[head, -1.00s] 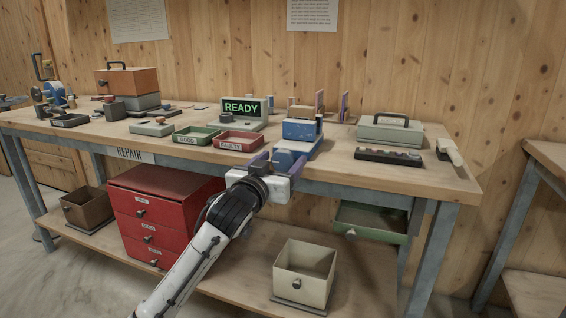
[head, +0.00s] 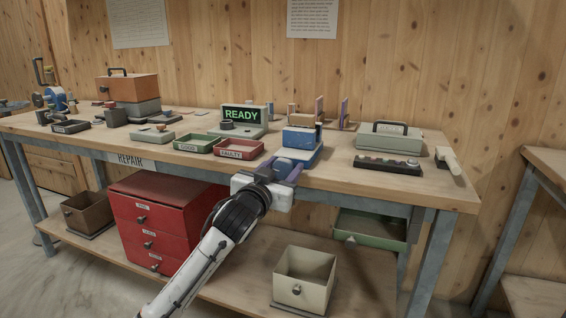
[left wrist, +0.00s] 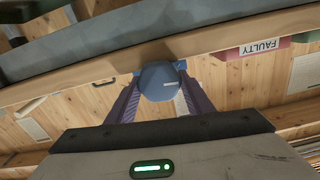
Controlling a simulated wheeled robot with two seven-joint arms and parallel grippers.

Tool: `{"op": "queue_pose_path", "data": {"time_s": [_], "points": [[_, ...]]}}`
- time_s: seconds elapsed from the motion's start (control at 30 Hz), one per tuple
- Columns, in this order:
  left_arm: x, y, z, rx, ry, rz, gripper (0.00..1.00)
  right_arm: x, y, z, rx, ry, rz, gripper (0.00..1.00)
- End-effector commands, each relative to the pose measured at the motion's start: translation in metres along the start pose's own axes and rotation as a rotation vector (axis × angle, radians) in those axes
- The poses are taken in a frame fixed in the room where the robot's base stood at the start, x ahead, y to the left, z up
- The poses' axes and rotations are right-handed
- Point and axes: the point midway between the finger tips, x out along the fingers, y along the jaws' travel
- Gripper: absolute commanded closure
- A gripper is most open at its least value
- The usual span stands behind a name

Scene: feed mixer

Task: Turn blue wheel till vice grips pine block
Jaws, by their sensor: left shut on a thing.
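The blue vice (head: 300,138) stands at the front edge of the bench in the head view. Its blue wheel (left wrist: 160,82) faces my left wrist camera, with a small pale mark on its face. My left gripper (head: 283,168) is at the vice's front, shut on the wheel. In the left wrist view its two purple fingers (left wrist: 158,98) lie on either side of the wheel. A pale wooden piece (head: 293,112) shows behind the vice top; I cannot tell if it is the pine block or how the jaws meet it. My right gripper is not in view.
A green tray (head: 196,146) and a red FAULTY tray (head: 238,156) lie left of the vice. A READY display (head: 241,116) stands behind them. A dark strip with a round button (head: 388,169) lies to the right. A cream bin (head: 304,278) stands below.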

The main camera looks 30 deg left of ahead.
Motion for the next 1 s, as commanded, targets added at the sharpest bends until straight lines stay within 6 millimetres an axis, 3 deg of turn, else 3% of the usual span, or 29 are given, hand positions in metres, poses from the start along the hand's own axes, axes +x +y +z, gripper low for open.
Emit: {"op": "queue_pose_path", "data": {"time_s": [0.07,0.47,0.5,0.6,0.87,1.0], "points": [[0.0,0.0,-0.004,0.05,-0.006,0.0,0.75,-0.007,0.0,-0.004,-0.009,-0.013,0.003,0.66],[0.0,0.001,0.001,0.1,-0.002,0.0,0.75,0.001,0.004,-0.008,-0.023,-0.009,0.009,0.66],[0.0,0.001,0.001,0.1,-0.002,0.0,0.48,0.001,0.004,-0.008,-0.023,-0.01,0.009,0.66],[0.0,0.001,0.001,0.099,-0.002,0.0,0.34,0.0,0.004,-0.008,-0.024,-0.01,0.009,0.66],[-0.001,0.001,0.0,0.099,-0.002,0.0,0.34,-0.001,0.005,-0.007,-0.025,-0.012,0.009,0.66],[-0.011,0.001,0.001,0.098,-0.002,0.001,0.34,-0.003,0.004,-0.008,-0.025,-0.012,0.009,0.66]]}}
